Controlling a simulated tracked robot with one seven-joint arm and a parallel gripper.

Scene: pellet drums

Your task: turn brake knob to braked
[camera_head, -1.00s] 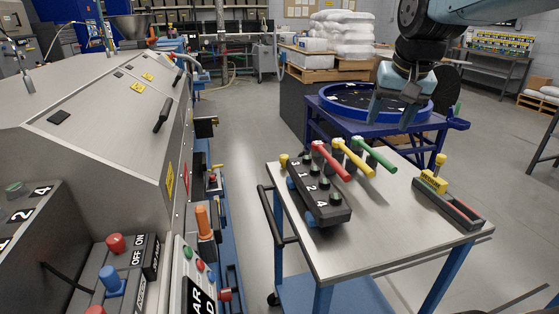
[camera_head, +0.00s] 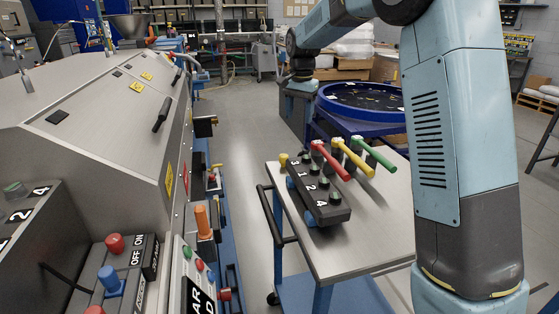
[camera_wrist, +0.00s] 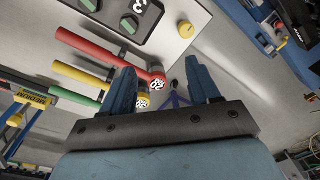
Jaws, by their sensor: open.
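A yellow knob (camera_head: 283,159) sits at the far left corner of the steel cart top (camera_head: 345,262); it also shows in the wrist view (camera_wrist: 186,30) near the plate's edge. No readable label tells me whether it is the brake knob or which way it is set. My gripper (camera_wrist: 160,70) is open, with nothing between its fingers. In the head view my gripper (camera_head: 299,95) hangs above and beyond the cart's far edge, apart from the knob, its fingers hard to make out against the dark box behind.
Red (camera_head: 331,160), yellow (camera_head: 353,158) and green (camera_head: 373,154) levers stand out beside the knob. A black numbered button box (camera_head: 318,196) lies on the cart. A blue-rimmed round table (camera_head: 360,118) stands behind. My arm hides the cart's right side.

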